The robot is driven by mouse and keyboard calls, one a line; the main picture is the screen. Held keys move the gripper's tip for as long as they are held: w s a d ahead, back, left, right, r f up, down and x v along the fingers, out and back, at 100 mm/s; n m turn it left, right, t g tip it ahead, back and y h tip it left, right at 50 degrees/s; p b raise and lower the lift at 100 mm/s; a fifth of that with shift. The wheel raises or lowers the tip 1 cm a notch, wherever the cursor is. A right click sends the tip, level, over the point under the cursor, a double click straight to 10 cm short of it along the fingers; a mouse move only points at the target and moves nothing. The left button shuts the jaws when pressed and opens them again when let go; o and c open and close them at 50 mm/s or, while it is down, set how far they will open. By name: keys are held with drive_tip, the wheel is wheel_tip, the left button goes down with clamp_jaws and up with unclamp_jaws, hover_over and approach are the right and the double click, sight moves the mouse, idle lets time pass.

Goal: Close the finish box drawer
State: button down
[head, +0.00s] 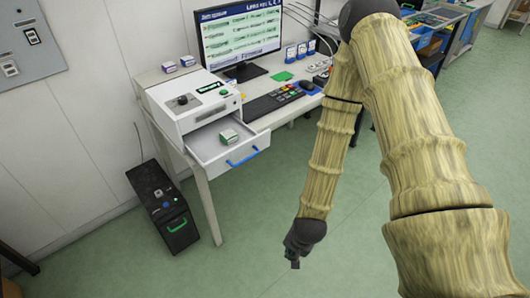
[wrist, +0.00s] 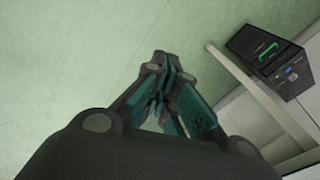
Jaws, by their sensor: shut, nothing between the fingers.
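The finish box (head: 188,101) is a white unit at the left end of the desk. Its drawer (head: 209,146) is pulled out toward the front and has a blue handle (head: 243,157). A small green and white box (head: 229,137) is in the drawer. My gripper (head: 295,263) hangs low over the floor, to the right of and below the drawer, apart from it. In the wrist view my gripper (wrist: 162,95) is shut and empty, pointing over the green floor. The drawer is not visible in the wrist view.
A black case with a green handle (head: 162,206) stands on the floor left of the desk leg (head: 204,200); it also shows in the wrist view (wrist: 266,60). A keyboard (head: 270,101) and monitor (head: 240,38) are on the desk. The floor before the drawer is clear.

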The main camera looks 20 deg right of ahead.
drive_tip(key=w+d+r+m+t+y+b, duration=0.1)
drive_tip(key=w+d+r+m+t+b, duration=0.25)
drive_tip(key=w+r+m, duration=0.85)
drive_tip(key=w+d+r+m+t+y+b, duration=0.2)
drive_tip(key=w+d+r+m+t+b, duration=0.15)
drive_tip(key=w+r+m, duration=0.75)
drive_tip(key=w+a+f+n+g+p, duration=0.1)
drive_tip(key=w+a+f, duration=0.2)
drive_tip(key=w+f, duration=0.7)
drive_tip(key=shift+w+f, duration=0.2)
drive_tip(key=shift+w, duration=1)
drive_tip(key=shift+w, duration=0.1)
